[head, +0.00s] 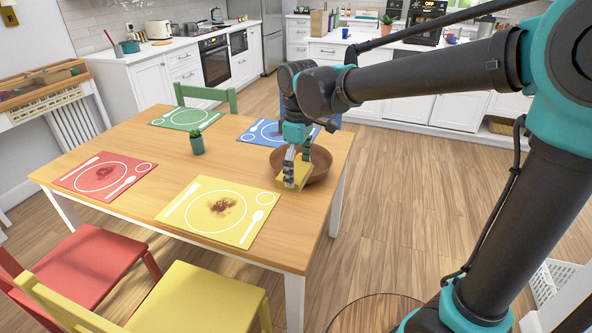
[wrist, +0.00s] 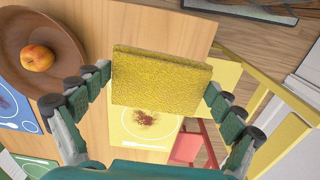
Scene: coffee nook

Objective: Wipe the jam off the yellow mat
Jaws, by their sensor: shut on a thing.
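The yellow mat (head: 241,233) lies at the near right of the wooden table, with a dark red jam stain (head: 222,205) at its middle. In the wrist view the stain (wrist: 147,118) shows on the yellow mat (wrist: 171,136), partly behind the sponge. My gripper (head: 297,160) is shut on a yellow sponge (head: 293,177) and holds it by two opposite ends. In the wrist view the sponge (wrist: 160,78) sits between both fingers. The sponge is right of the yellow mat, in front of the bowl, and appears raised above the table.
A brown bowl (head: 320,165) with an apple (wrist: 37,58) stands close behind my gripper. Red (head: 76,178), green (head: 170,122) and blue (head: 254,138) mats lie around a small potted plant (head: 197,143). The red mat is also stained. Chairs (head: 190,300) stand at the near side.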

